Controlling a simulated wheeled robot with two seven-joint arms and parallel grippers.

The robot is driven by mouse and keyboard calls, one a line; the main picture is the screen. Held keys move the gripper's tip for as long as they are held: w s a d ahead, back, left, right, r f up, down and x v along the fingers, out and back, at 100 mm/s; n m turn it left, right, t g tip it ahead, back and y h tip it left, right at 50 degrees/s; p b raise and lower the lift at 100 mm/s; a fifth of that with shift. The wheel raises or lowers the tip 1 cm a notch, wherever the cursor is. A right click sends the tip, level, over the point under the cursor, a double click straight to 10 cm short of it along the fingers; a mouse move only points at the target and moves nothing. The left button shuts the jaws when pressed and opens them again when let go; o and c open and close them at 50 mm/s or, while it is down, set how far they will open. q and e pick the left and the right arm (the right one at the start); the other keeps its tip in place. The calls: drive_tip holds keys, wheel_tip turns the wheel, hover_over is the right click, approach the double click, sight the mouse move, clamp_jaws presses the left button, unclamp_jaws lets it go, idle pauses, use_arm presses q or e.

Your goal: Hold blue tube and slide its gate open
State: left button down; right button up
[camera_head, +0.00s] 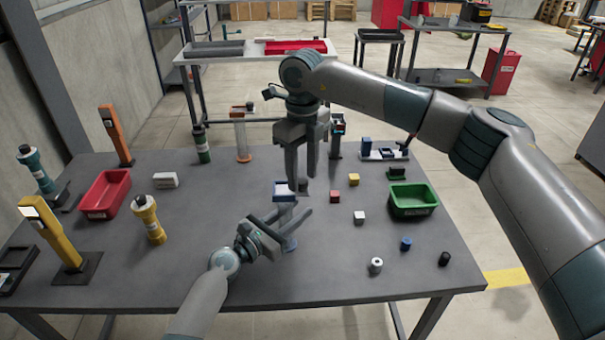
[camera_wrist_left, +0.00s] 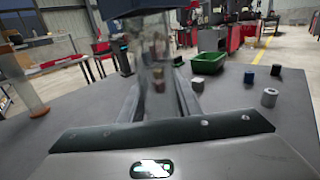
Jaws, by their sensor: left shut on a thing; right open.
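The blue tube (camera_head: 284,193) stands on the near middle of the table, with a blue top and a blue foot; my left gripper covers its middle. In the left wrist view its clear wall (camera_wrist_left: 155,50) stands between the fingers. My left gripper (camera_head: 290,226) is shut around the tube from the left front. My right gripper (camera_head: 302,178) is open and points down, just above and beside the tube's top. The gate cannot be made out clearly; the right gripper's fingers partly cover the tube's top.
Right of the tube lie a red cube (camera_head: 335,196), a white cube (camera_head: 359,217), a yellow cube (camera_head: 354,180) and a green bin (camera_head: 413,200). An orange-topped tube (camera_head: 242,135) stands behind. The table's front left middle is clear.

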drive_tip(key=shift+f, duration=0.3)
drive_tip(key=shift+c, duration=0.7)
clamp_jaws()
drive_tip(key=d, duration=0.4)
drive_tip(key=shift+d, duration=0.3)
drive_tip(key=shift+o, duration=0.7)
unclamp_jaws()
drive_tip(key=shift+a+r, duration=0.1)
